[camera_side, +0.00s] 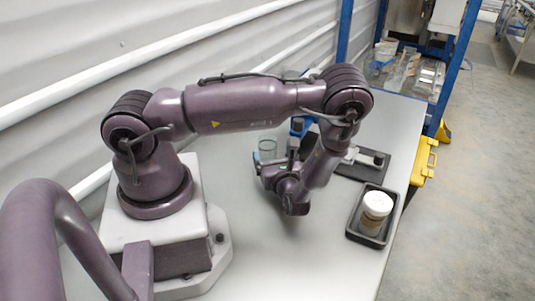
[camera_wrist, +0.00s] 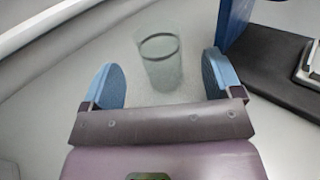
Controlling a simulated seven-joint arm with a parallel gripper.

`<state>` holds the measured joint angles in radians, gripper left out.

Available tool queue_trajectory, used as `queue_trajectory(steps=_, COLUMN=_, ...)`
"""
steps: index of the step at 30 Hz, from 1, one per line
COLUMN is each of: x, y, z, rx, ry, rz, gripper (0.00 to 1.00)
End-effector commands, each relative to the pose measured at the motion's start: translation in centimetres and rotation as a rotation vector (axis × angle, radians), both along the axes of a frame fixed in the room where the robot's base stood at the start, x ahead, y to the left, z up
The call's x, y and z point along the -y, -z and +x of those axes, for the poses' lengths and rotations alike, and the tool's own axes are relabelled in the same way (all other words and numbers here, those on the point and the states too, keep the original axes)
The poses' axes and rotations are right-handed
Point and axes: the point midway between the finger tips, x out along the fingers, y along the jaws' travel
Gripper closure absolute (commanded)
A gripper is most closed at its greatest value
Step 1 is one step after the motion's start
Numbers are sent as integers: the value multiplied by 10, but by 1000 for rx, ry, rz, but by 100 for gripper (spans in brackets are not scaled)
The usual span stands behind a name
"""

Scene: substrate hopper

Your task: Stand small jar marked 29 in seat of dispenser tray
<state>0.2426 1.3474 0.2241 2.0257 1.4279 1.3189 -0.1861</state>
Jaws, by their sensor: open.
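A small clear, empty-looking glass jar (camera_side: 267,147) stands upright on the pale bench beyond my gripper (camera_side: 272,163) in the side view. In the wrist view the jar (camera_wrist: 161,62) appears ahead, between the two blue finger pads of my gripper (camera_wrist: 162,80), with a gap on both sides. My gripper is open and holds nothing. No number is readable on the jar. A dark flat base (camera_side: 347,172) with a blue upright stands right of my gripper; it also shows in the wrist view (camera_wrist: 272,58). My arm partly hides it, and I cannot make out a seat.
A black tray (camera_side: 353,231) at the bench's right edge holds a white-lidded jar (camera_side: 376,207) with brownish contents. A yellow case (camera_side: 424,160) is beyond that edge. A blue-framed rack (camera_side: 455,65) stands at the back. The front of the bench is clear.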

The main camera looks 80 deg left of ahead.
Motion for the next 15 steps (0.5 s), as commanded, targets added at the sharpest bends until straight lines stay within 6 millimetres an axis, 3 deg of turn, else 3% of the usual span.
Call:
queue_trajectory(steps=5, x=-12, y=-1, z=-1, rx=0, ry=-2, rz=0, gripper=15)
queue_trajectory(steps=15, x=-56, y=-6, z=-2, rx=0, ry=-2, rz=-1, gripper=15)
